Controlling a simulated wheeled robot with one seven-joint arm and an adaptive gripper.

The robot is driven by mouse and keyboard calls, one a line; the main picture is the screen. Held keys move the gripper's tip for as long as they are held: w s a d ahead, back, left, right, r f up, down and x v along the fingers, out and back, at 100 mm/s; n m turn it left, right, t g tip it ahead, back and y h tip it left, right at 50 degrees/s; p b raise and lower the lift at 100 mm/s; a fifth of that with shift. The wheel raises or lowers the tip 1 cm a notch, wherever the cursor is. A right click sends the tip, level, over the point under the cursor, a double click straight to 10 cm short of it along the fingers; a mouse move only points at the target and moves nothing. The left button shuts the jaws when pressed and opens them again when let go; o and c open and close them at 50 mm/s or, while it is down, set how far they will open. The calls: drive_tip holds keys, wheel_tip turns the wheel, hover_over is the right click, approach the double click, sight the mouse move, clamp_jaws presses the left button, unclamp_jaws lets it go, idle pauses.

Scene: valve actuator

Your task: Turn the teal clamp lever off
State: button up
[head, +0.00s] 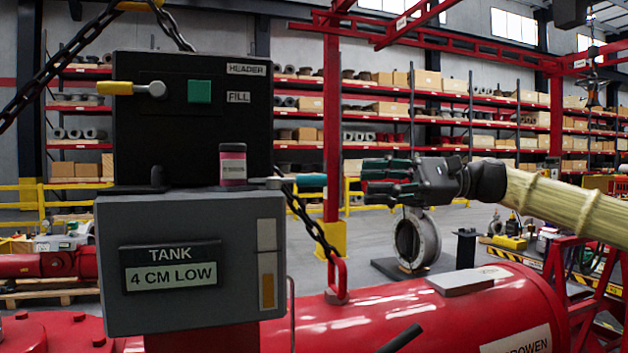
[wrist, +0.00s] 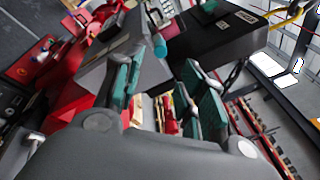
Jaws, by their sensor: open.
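The teal clamp lever (head: 305,181) sticks out to the right from the dark header box (head: 190,130), level, just above the grey tank box's top edge. My gripper (head: 368,181) is open and to the right of the lever, its fingers pointing left at the lever's end. A gap shows between lever and fingertips in the head view. In the wrist view the lever's bright teal end (wrist: 160,46) shows beyond the open fingers (wrist: 158,68), with nothing held between them.
A pink-and-black labelled canister (head: 232,163) stands beside the lever's root. A yellow-handled lever (head: 118,88) and green square (head: 199,91) are on the header box. The grey tank box (head: 190,265) reads "4 CM LOW". A chain (head: 312,228) hangs below the lever, above a red tank (head: 430,310).

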sight(317, 181)
drive_tip(key=a+p, duration=0.1)
drive_tip(key=a, duration=0.2)
drive_tip(key=a+p, duration=0.1)
drive_tip(key=a, duration=0.2)
drive_tip(key=a+p, duration=0.1)
drive_tip(key=a, duration=0.2)
drive_tip(key=shift+s+a+r, duration=0.2)
drive_tip(key=shift+s+a, duration=0.05)
drive_tip(key=shift+s, duration=0.05)
drive_tip(key=shift+a+f+p, duration=0.1)
drive_tip(key=shift+a+p, duration=0.2)
drive_tip(key=shift+a, duration=0.6)
drive_tip(key=shift+d, duration=0.1)
clamp_jaws()
